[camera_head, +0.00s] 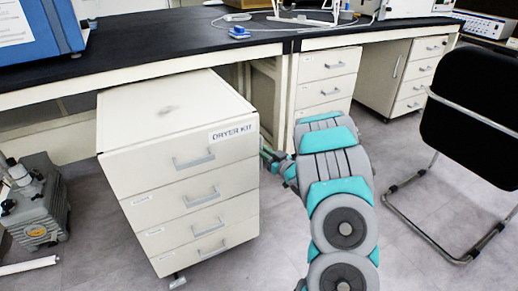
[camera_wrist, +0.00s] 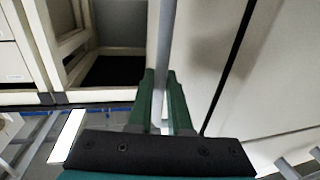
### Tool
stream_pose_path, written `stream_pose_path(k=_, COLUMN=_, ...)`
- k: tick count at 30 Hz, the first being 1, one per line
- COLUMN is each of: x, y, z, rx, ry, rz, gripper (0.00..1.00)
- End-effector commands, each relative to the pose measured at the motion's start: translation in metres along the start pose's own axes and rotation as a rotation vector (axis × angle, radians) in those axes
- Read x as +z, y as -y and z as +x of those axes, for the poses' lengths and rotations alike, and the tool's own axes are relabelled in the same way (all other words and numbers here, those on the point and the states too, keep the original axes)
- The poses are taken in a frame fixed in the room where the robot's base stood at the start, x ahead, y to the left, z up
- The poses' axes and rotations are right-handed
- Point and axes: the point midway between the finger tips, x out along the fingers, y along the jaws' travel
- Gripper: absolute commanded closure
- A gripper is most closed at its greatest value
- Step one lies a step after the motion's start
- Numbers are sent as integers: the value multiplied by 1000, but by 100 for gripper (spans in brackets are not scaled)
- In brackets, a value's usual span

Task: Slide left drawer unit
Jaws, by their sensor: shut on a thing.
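The left drawer unit (camera_head: 175,135) is cream, with several handled drawers and a "DRYER KIT" label (camera_head: 233,132) on its top drawer front. It stands angled in front of the black-topped bench. My gripper (camera_head: 270,160) is at the unit's right side, just below the label; its fingertips are partly hidden in the head view. In the wrist view, my gripper's two green fingers (camera_wrist: 159,85) are shut on a narrow grey edge (camera_wrist: 167,45) beside the unit's cream panel (camera_wrist: 200,60). I take this as the unit's edge.
The black bench (camera_head: 150,60) runs behind, with an open knee space behind the unit. Another drawer unit (camera_head: 325,80) stands under the bench to the right. A grey pump (camera_head: 38,200) is on the floor at left. A black chair (camera_head: 475,135) is at right. Bare floor shows in front.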

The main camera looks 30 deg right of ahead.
Motion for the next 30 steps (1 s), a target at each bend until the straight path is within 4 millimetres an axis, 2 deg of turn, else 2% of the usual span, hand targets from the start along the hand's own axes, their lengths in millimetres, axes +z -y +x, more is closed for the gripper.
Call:
stream_pose_path(k=11, x=1, y=0, z=-2, rx=0, ry=2, rz=0, gripper=100)
stream_pose_path(k=12, x=1, y=0, z=-2, rx=0, ry=2, rz=0, gripper=81)
stream_pose_path(k=19, x=0, y=0, z=-2, rx=0, ry=1, rz=0, gripper=55)
stream_pose_path(k=26, x=0, y=0, z=-2, rx=0, ry=0, rz=0, gripper=53)
stream_pose_path(k=30, x=0, y=0, z=-9, rx=1, ry=1, rz=-1, gripper=53)
